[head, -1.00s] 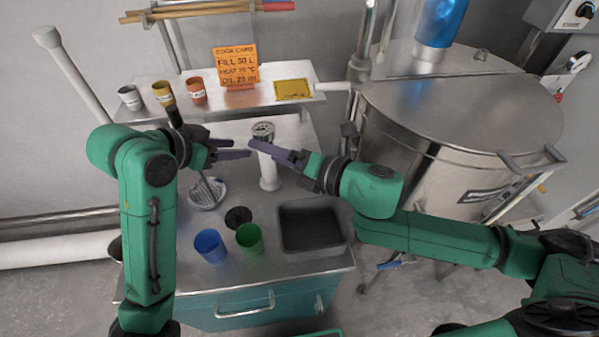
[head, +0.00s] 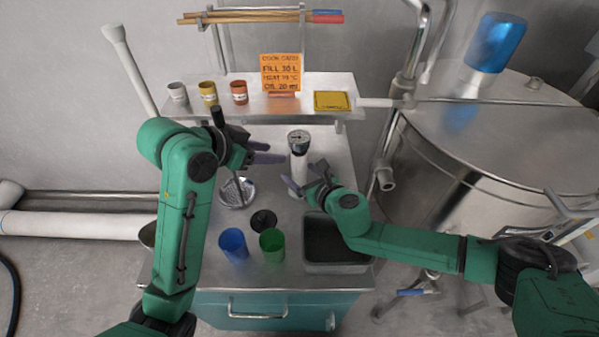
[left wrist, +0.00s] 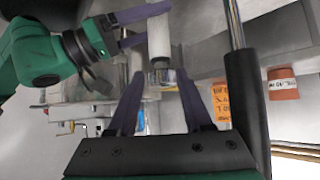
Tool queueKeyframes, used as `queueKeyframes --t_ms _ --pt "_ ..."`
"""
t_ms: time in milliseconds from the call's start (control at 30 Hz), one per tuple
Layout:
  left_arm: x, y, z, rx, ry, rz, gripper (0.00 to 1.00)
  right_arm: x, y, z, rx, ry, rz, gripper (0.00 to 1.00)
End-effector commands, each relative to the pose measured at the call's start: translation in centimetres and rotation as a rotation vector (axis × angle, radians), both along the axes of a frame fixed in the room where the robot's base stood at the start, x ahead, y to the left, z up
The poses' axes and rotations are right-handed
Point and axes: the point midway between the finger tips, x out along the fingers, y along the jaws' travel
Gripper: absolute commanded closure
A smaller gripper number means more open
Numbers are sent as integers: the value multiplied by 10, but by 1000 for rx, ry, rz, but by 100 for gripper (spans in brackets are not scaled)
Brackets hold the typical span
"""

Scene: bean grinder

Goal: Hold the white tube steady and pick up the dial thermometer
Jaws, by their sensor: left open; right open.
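The white tube (head: 298,176) stands upright on the bench, with the dial thermometer (head: 299,139) at its top, face up. My right gripper (head: 303,176) is open at the tube, with one finger on its near left side and the other at its right. I cannot tell whether they touch it. My left gripper (head: 266,153) is open and empty, left of the thermometer and apart from it.
A strainer (head: 237,193) with a handle lies below my left gripper. A blue cup (head: 233,244), green cup (head: 272,244), black lid (head: 263,220) and dark tray (head: 325,258) stand nearer. Behind are a shelf (head: 245,107) with small cups and an orange card (head: 281,74). A steel vat (head: 470,165) stands right.

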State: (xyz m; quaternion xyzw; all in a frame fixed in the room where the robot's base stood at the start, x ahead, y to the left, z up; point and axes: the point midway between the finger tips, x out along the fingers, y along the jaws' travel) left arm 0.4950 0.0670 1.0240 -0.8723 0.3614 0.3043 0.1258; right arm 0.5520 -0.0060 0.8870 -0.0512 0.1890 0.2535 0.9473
Motion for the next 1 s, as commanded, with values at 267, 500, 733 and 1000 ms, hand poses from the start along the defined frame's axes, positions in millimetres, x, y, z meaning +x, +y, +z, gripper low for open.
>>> queueKeyframes --t_ms 267,500,733,1000 --pt "0 0 0 0 0 0 50 12 7 -5 2 0 1 13" --pt "0 0 0 0 0 0 50 12 7 -5 1 1 1 63" --pt "0 -1 1 -2 2 -2 27 11 7 -5 1 0 0 100" --pt "-3 -67 33 12 186 -29 0 11 7 -5 1 1 1 100"
